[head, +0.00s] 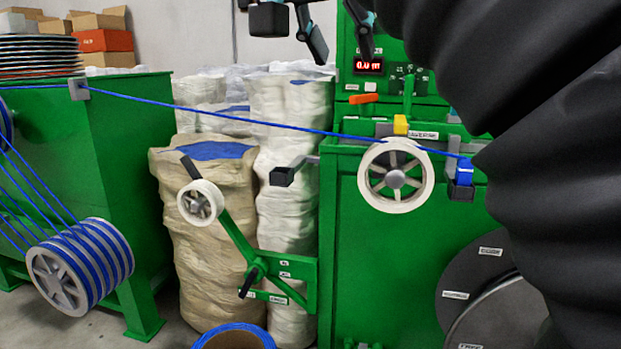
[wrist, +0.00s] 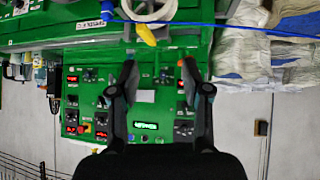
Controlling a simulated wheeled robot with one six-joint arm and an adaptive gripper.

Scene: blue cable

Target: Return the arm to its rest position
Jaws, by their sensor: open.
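My gripper (head: 340,38) is at the top of the head view, in front of the green machine's upper panel, with its two fingers apart and nothing between them. In the wrist view my gripper (wrist: 158,84) also shows open and empty, its fingers spread over the green control panel (wrist: 150,112). A large black ribbed part of my arm fills the right of the head view and hides part of the machine. The blue cable (head: 250,124) runs from the left machine across to the white spoked wheel (head: 395,176), apart from my gripper.
Green machines stand at the left (head: 120,150) and right (head: 345,250). A smaller white wheel (head: 200,202) sits on a green swing arm. A blue-wound spool (head: 82,265) is at lower left. Wrapped rolls (head: 290,130) stand between the machines. A red display (head: 368,65) is close to my gripper.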

